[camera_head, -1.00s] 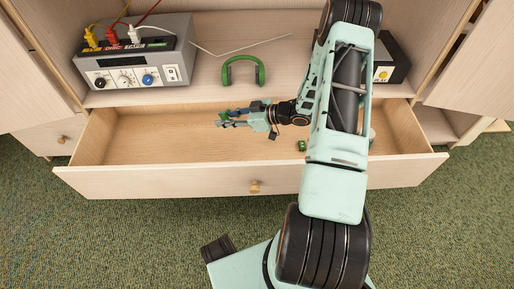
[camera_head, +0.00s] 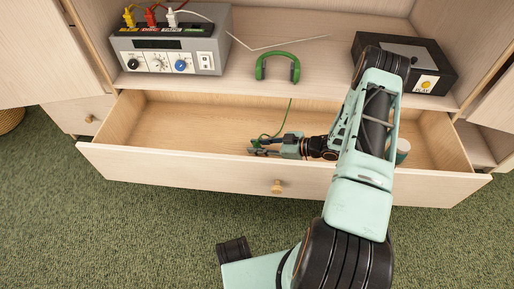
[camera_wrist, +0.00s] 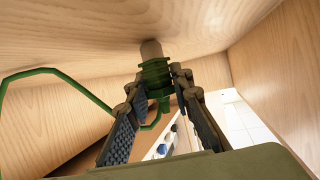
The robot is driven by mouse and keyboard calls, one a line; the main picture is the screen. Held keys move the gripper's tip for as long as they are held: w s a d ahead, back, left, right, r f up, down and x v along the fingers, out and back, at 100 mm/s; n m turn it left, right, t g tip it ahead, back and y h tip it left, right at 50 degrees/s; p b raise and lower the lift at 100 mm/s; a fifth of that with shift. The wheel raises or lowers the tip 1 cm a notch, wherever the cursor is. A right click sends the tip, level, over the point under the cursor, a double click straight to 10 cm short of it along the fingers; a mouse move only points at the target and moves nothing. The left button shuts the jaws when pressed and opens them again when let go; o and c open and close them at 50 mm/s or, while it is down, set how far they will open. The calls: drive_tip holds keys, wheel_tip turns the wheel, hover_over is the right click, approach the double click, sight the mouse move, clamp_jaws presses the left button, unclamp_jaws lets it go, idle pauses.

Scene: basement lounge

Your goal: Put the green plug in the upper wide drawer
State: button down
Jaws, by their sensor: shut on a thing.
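The green plug (camera_wrist: 155,72) is between my gripper's fingertips (camera_wrist: 158,84) in the wrist view. Its grey-brown end points at a wooden surface of the drawer and looks close to it; I cannot tell if it touches. A green cord (camera_wrist: 62,70) loops away from the plug to the left. In the head view my gripper (camera_head: 252,149) is inside the open wide drawer (camera_head: 170,120), close behind its front panel. The plug is too small to make out clearly there. The cord (camera_head: 284,118) rises over the drawer's back toward the green headphones (camera_head: 277,68).
A grey device (camera_head: 172,42) with yellow, red and white plugs stands on the shelf at left. A black box (camera_head: 405,62) stands at right. The drawer's left part is clear.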

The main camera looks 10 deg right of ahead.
drive_tip(key=shift+r, duration=0.1)
drive_tip(key=shift+f, duration=0.25)
drive_tip(key=c, duration=1.7)
unclamp_jaws()
drive_tip(key=shift+r, duration=0.15)
drive_tip(key=shift+d+r, duration=0.1)
drive_tip(key=shift+r, duration=0.1)
drive_tip(key=p+v, duration=0.3)
drive_tip(key=v, duration=0.8)
drive_tip(key=shift+s+d, duration=0.2)
drive_tip(key=shift+d, duration=0.15)
